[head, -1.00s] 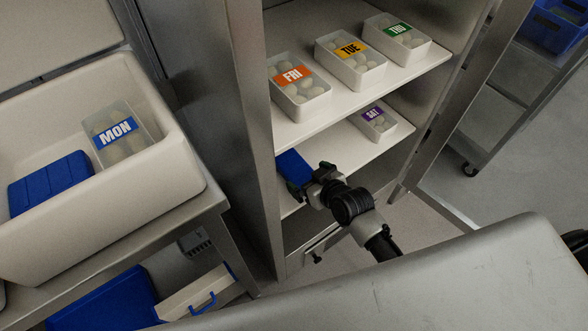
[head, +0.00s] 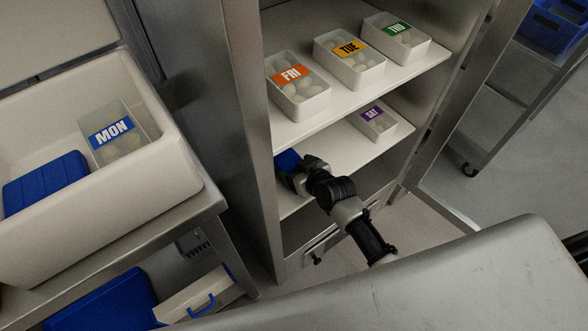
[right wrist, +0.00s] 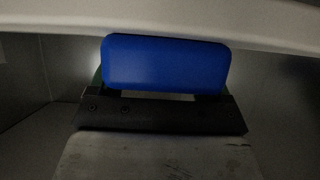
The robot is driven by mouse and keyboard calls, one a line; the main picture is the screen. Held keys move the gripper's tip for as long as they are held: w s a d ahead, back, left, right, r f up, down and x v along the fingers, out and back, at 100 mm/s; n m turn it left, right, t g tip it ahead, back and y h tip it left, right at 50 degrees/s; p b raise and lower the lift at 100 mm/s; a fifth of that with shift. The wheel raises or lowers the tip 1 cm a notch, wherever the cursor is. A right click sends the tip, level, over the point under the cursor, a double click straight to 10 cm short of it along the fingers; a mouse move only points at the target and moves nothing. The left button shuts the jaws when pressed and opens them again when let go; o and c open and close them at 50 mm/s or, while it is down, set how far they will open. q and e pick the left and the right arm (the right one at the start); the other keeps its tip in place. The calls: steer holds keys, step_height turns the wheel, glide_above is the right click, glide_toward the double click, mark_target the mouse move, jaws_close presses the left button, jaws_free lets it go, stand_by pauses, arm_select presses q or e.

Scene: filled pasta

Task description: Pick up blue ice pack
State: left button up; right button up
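A blue ice pack (head: 288,161) lies on the lower shelf inside the open steel cabinet, near its left wall. My right gripper (head: 299,170) is at this pack and hides part of it in the head view. In the right wrist view the blue pack (right wrist: 166,64) stands straight ahead, close to the gripper's dark front, with the fingers spread at its two sides. I cannot tell whether the fingers touch it. Another blue pack (head: 45,183) lies in the white box at the left. My left gripper is not in view.
The upper shelf (head: 345,95) over my right gripper holds tubs labelled FRI, TUE and THU. A SAT tub (head: 373,121) is on the lower shelf, to the right. A MON tub (head: 117,140) is in the white box (head: 175,200). The open cabinet door (head: 470,100) is at right.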

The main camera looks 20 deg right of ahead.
steer(key=shift+c, duration=0.9)
steer(key=shift+r, duration=0.1)
